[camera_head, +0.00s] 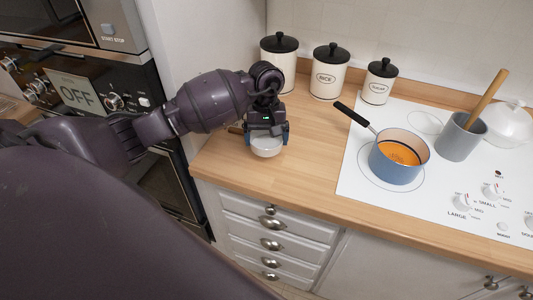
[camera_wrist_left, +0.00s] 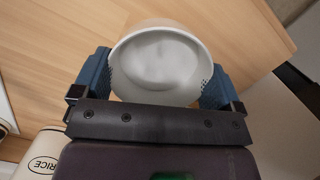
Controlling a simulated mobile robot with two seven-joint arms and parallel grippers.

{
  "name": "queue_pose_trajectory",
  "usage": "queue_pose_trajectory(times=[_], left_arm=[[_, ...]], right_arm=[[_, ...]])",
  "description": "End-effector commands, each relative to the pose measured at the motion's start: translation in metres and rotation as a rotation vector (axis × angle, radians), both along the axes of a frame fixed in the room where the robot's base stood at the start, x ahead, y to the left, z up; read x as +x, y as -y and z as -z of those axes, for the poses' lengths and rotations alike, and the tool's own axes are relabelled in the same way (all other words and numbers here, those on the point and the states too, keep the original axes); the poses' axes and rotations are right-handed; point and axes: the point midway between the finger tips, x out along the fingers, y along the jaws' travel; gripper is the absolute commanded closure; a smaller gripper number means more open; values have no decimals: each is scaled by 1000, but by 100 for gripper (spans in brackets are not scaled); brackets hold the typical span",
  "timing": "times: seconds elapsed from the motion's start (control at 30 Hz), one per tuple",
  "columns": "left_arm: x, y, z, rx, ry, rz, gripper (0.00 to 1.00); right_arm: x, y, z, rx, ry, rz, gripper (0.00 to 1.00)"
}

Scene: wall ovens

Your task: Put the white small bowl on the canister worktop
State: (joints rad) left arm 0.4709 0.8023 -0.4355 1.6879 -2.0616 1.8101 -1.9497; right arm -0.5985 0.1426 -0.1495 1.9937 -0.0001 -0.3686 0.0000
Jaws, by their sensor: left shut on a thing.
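The white small bowl (camera_head: 266,147) is at the left part of the wooden canister worktop (camera_head: 310,180), in front of the canisters. My left gripper (camera_head: 266,134) is shut on the bowl. In the left wrist view the bowl (camera_wrist_left: 158,62) is held between the two blue fingers of the gripper (camera_wrist_left: 155,82), with its open side facing the camera. The bowl is over the wood surface (camera_wrist_left: 55,60); I cannot tell whether it touches it. My right gripper is not in view.
Several black-lidded canisters, one marked RICE (camera_head: 329,75), stand along the wall. To the right is a white hob (camera_head: 360,185) with a blue pot (camera_head: 399,168) whose handle points left, and a grey utensil pot (camera_head: 459,138). Wall ovens (camera_head: 85,95) stand left. Worktop between bowl and hob is clear.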

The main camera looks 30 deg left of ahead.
Motion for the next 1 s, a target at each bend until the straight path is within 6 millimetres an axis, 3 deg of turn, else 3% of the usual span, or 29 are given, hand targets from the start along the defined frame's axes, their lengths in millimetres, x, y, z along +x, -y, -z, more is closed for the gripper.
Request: queue_pose_trajectory(times=[0.23, 0.5, 0.93, 0.97, 1.0], left_arm=[[0, 0, 16, 0, -1, -1, 33], [0, 0, 50, -1, -2, -1, 33], [0, -1, 51, 2, 1, 0, 33], [0, -1, 52, 2, 1, 0, 7], [0, -1, 51, 2, 1, 0, 1]], right_arm=[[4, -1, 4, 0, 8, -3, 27], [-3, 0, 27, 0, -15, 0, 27], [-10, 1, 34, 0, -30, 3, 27], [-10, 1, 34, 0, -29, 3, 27], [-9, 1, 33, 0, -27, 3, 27]])
